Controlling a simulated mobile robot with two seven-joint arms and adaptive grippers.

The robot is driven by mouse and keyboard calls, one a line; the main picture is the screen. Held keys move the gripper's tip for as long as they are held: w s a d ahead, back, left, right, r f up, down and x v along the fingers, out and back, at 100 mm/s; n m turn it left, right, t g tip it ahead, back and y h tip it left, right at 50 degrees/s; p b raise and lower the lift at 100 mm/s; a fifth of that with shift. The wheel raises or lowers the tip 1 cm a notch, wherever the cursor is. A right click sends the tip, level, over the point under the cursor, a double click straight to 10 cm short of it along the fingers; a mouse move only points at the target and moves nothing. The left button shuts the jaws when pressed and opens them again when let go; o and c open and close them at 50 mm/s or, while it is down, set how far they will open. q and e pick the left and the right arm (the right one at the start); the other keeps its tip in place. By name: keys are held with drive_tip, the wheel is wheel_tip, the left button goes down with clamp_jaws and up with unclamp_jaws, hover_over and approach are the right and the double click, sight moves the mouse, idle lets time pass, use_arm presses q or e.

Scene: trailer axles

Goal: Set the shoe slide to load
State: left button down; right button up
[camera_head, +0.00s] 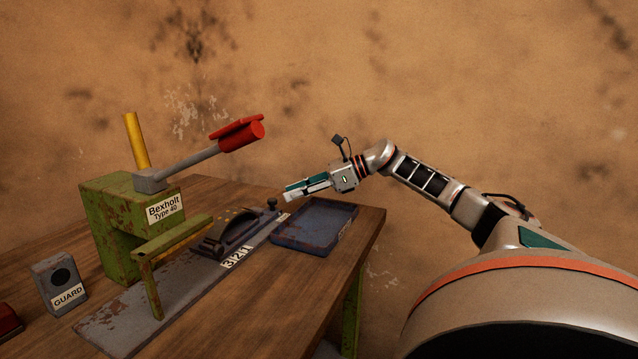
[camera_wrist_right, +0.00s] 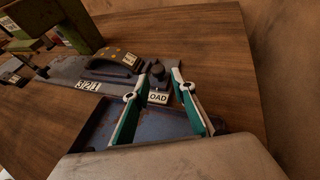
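The shoe slide carries a dark curved shoe (camera_head: 228,236) on a grey base plate (camera_head: 112,324) of the green press. The shoe also shows in the right wrist view (camera_wrist_right: 112,60). A dark knob (camera_head: 272,203) stands at the slide's right end. In the right wrist view the knob (camera_wrist_right: 158,70) appears between the fingertips, close to a label reading "OAD" (camera_wrist_right: 158,97), its first letter hidden by a finger. My right gripper (camera_head: 287,193) is open and empty, close to the knob; contact cannot be told. It also shows in the right wrist view (camera_wrist_right: 165,73). My left gripper is out of view.
The green press (camera_head: 95,205) has a raised lever with a red handle (camera_head: 240,135) above the slide. A blue tray (camera_head: 300,243) lies beside the plate, under my right gripper in the wrist view. A grey GUARD box (camera_head: 60,282) stands at the left of the wooden table (camera_head: 310,290).

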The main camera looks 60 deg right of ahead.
drive_tip(key=v, duration=0.7)
drive_tip(key=shift+w, duration=0.1)
idle(0.5)
